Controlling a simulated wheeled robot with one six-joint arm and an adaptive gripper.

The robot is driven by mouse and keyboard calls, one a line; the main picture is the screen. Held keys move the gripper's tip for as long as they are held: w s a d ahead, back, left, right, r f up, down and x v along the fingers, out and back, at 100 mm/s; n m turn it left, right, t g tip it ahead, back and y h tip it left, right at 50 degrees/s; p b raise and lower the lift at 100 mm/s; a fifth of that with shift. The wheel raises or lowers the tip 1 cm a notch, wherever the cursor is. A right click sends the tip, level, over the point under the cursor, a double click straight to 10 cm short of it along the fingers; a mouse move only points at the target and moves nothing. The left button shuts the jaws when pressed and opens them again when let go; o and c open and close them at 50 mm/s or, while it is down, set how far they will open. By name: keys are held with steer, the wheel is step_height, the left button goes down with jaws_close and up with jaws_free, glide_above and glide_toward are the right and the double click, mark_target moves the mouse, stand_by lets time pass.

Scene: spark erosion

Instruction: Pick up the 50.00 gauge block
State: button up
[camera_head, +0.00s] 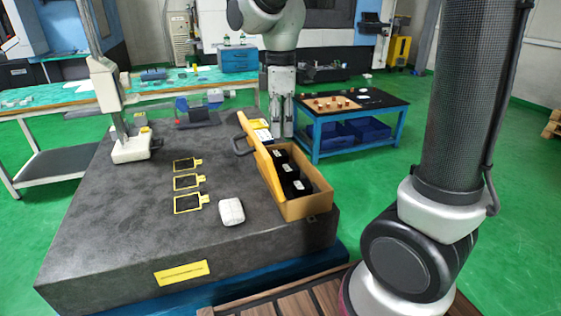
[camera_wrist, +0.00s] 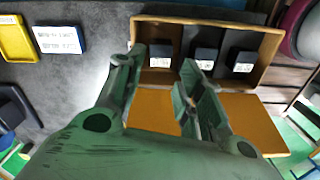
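An open wooden box (camera_head: 322,206) stands on the dark granite plate (camera_head: 120,225), its yellow-orange lid (camera_head: 262,160) raised on the left side. Three black blocks with white labels sit in it in a row: a far one (camera_head: 280,157), a middle one (camera_head: 290,172) and a near one (camera_head: 301,188). I cannot read the labels, so I cannot tell which is 50.00. My gripper (camera_head: 282,134) points down near the box's far end. In the wrist view my gripper (camera_wrist: 163,58) is open and empty, its fingertips appearing either side of the left block (camera_wrist: 160,57).
Three yellow-framed plates (camera_head: 187,182) and a white rounded object (camera_head: 231,211) lie on the granite left of the box. A gauge stand (camera_head: 130,148) stands at its far left. A blue-framed table (camera_head: 352,122) stands behind. The granite's front left is clear.

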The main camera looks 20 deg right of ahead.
mark_target(280, 153)
steer(key=shift+r+n, duration=0.15)
steer(key=shift+n, duration=0.95)
steer(key=shift+f, duration=0.25)
step_height(280, 153, down, 7)
steer(key=shift+f, duration=0.2)
steer(key=shift+r, duration=0.1)
jaws_close()
